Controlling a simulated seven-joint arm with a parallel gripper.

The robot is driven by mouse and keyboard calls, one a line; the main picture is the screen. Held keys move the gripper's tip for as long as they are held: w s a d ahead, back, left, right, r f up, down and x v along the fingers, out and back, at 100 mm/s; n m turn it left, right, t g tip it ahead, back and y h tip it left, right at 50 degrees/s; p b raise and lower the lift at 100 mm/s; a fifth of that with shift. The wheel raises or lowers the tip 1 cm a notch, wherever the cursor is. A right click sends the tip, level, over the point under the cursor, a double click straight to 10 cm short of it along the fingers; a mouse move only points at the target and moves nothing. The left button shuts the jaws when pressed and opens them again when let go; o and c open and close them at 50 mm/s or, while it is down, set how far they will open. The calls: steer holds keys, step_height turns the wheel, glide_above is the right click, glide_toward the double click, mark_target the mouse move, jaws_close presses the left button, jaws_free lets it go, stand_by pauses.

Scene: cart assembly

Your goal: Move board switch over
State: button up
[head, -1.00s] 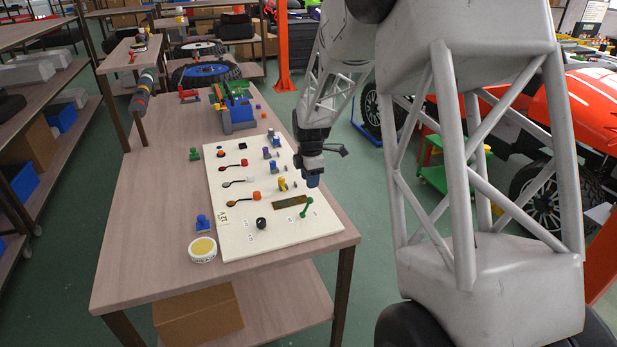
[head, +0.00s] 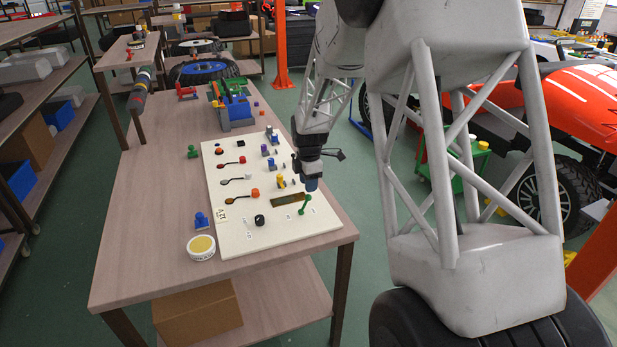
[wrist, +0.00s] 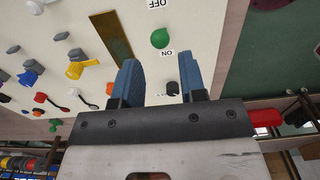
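The board switch is a green lever with a round knob (head: 306,199) near the front right corner of the cream board (head: 285,238). In the wrist view its green knob (wrist: 160,38) stands between an "ON" label, close to it on the gripper side, and an "OFF" label farther away. My gripper (head: 311,186) hangs above the board's right edge, just beyond the lever in the head view. In the wrist view my gripper (wrist: 160,80) has its two blue fingers spread apart, with nothing between them. The knob lies ahead of the fingertips and appears apart from them.
A brown slot plate (head: 287,200) lies beside the lever, with a black knob (head: 259,220) in front. Yellow, blue and orange pieces stand farther back on the board.

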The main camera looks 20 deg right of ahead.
mark_target(306, 202)
step_height(306, 202, down, 6)
steer(key=shift+r, duration=0.25)
steer(key=c, duration=0.5)
steer(key=shift+a+r, duration=0.1)
steer(key=shift+a+r, duration=0.25)
steer(key=shift+a, duration=1.5)
